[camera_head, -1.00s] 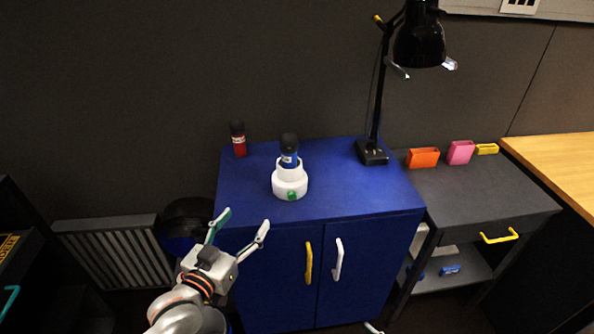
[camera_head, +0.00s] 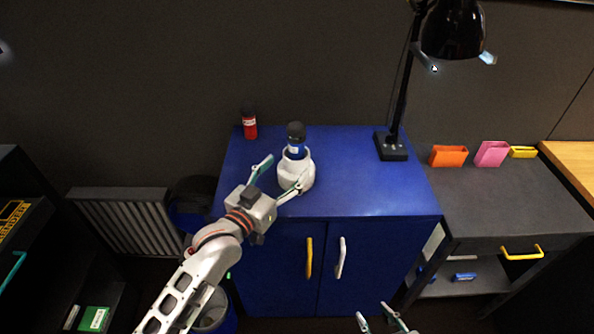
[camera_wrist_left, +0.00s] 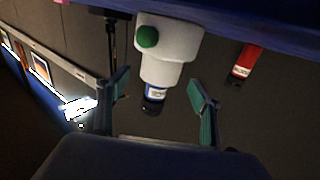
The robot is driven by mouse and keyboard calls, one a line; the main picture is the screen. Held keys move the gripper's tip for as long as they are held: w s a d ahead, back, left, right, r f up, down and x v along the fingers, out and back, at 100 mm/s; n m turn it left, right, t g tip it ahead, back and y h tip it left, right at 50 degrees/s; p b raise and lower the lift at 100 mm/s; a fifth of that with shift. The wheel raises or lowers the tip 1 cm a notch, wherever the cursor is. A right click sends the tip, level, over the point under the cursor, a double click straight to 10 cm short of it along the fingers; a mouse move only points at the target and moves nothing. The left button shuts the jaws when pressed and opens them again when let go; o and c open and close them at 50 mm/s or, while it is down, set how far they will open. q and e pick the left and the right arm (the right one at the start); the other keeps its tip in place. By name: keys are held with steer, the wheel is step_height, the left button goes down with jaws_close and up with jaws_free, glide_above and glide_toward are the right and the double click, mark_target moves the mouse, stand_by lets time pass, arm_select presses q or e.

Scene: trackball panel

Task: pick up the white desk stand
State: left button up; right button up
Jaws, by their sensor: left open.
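The white desk stand (camera_head: 298,174) stands upright on the blue cabinet top, with a blue bottle with a black cap (camera_head: 296,141) in it. In the left wrist view the stand (camera_wrist_left: 170,38) appears upside down with a green button on it. My left gripper (camera_head: 283,172) is open just in front of and left of the stand; one finger overlaps the stand's lower edge in the head view. In the wrist view its fingers show on either side of the bottle, and I cannot tell if they touch anything. My right gripper's fingertips (camera_head: 377,315) show at the bottom edge, apart.
A red bottle (camera_head: 249,125) stands behind and left of the stand. A black desk lamp (camera_head: 391,147) stands at the back right of the blue cabinet (camera_head: 375,190). Orange (camera_head: 449,156) and pink (camera_head: 492,154) holders sit on the dark side table. The cabinet top right of the stand is clear.

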mark_target(293, 126)
arm_select(q)
steer(key=x, duration=0.4)
steer(key=shift+w+d+r, duration=0.1)
steer(key=shift+w+d, duration=0.05)
steer(key=shift+w, duration=0.1)
arm_select(e)
steer(key=shift+w+d+r, duration=0.1)
steer(key=shift+d+r, duration=0.05)
steer(key=shift+r, duration=0.05)
arm_select(q)
steer(key=c, duration=1.1)
steer(key=shift+r, duration=0.1)
steer(key=shift+r, duration=0.15)
arm_select(e)
steer(key=shift+f, duration=0.1)
arm_select(q)
step_height(293, 126, up, 11)
steer(key=shift+r+p, duration=0.15)
steer(key=shift+p, duration=0.7)
step_height(293, 126, up, 7)
steer(key=shift+r+p, duration=0.25)
steer(key=shift+p, duration=0.1)
steer(key=shift+r, duration=0.5)
arm_select(e)
steer(key=shift+s+d+r+h, duration=0.3)
steer(key=shift+d+r, duration=0.1)
steer(key=shift+d, duration=0.25)
